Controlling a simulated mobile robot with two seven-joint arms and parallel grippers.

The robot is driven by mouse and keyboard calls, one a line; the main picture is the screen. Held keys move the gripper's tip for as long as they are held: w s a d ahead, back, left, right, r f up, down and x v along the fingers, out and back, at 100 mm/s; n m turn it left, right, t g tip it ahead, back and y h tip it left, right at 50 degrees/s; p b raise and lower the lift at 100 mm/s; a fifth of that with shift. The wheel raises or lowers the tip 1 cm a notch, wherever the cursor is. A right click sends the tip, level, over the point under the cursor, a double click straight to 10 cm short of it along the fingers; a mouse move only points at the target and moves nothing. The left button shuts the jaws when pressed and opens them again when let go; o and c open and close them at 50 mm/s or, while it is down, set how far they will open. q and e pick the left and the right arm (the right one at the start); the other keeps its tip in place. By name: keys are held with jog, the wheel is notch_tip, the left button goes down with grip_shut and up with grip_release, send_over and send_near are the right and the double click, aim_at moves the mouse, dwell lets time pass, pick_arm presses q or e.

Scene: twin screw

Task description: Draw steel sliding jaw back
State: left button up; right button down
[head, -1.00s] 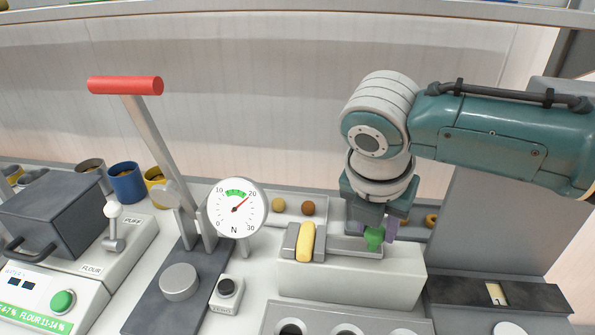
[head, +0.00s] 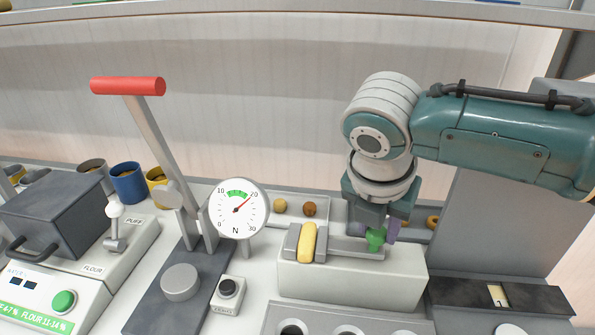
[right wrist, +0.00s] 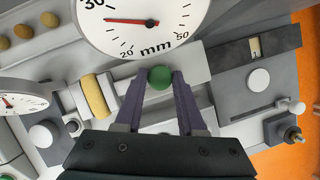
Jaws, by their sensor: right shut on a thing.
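A pale block fixture (head: 350,280) stands in the middle of the head view with a steel jaw channel on top. A yellow puffed piece (head: 308,243) lies across its left end, against grey steel. The steel sliding jaw (head: 352,246) is right of the piece and carries a green knob (head: 376,238). My right gripper (head: 378,232) is over the knob from above, its purple fingers shut on it. In the right wrist view the green knob (right wrist: 160,78) sits between the fingertips, and the yellow piece (right wrist: 95,97) lies to the left. My left gripper is not in view.
A dial gauge (head: 238,209) marked N and a lever with a red handle (head: 128,86) stand left of the fixture. A dark slotted strip (head: 535,298) lies to the right. In the right wrist view a large mm dial (right wrist: 145,25) is close beyond the fingertips.

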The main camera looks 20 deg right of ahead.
jog(key=shift+s+d+r+p, duration=0.15)
jog(key=shift+d+r+p, duration=0.05)
jog(key=shift+p, duration=0.15)
jog(key=shift+s+d+p, duration=0.3)
jog(key=shift+d+p, duration=0.2)
jog(key=shift+s+d+p, duration=0.3)
jog(key=shift+d+p, duration=0.2)
jog(key=shift+s+d, duration=0.1)
jog(key=shift+d, duration=0.05)
jog(key=shift+f, duration=0.2)
jog(key=c, duration=0.5)
grip_release()
jog(key=shift+d, duration=0.1)
